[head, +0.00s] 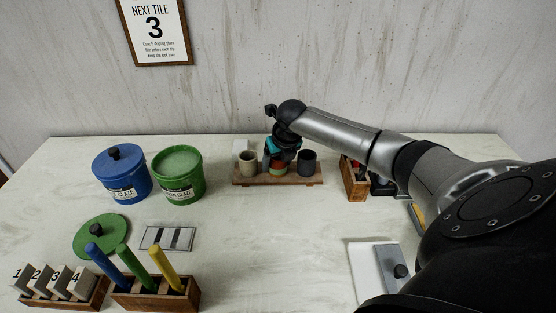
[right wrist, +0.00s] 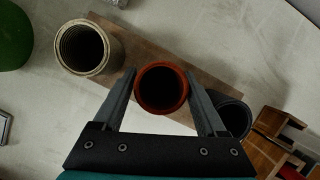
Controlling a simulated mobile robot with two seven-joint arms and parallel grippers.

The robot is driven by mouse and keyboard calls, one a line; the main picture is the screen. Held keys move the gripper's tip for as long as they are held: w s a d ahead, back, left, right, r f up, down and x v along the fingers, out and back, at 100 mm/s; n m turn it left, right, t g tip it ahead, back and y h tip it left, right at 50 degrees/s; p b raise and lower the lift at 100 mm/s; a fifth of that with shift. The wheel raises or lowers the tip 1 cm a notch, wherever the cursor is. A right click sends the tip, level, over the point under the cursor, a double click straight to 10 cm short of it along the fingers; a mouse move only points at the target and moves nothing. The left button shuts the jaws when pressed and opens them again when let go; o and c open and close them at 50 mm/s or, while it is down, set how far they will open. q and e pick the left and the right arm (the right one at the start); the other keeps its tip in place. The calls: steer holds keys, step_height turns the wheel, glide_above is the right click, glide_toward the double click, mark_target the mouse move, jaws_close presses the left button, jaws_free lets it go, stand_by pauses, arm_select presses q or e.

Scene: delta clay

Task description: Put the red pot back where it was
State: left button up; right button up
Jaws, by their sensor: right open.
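The red pot (right wrist: 162,107) stands in the middle of the wooden board (head: 240,181), between a beige pot (head: 247,164) and a dark pot (head: 307,162). In the head view the gripper covers its upper part, and only its lower reddish side (head: 278,169) shows. My right gripper (right wrist: 162,78) is open. Its two fingers lie one on each side of the red pot, with a small gap visible beside each. The beige pot (right wrist: 88,48) and dark pot (right wrist: 235,118) flank it in the right wrist view. My left gripper is not in view.
A blue glaze bucket (head: 121,176) and an open green bucket (head: 178,176) stand left of the board. A wooden box (head: 354,180) stands close to its right, under my arm. The middle of the table in front is clear.

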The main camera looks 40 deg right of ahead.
steer(key=p+v, duration=0.2)
steer(key=v, duration=1)
steer(key=shift+r+p, duration=0.2)
steer(key=shift+p, duration=0.1)
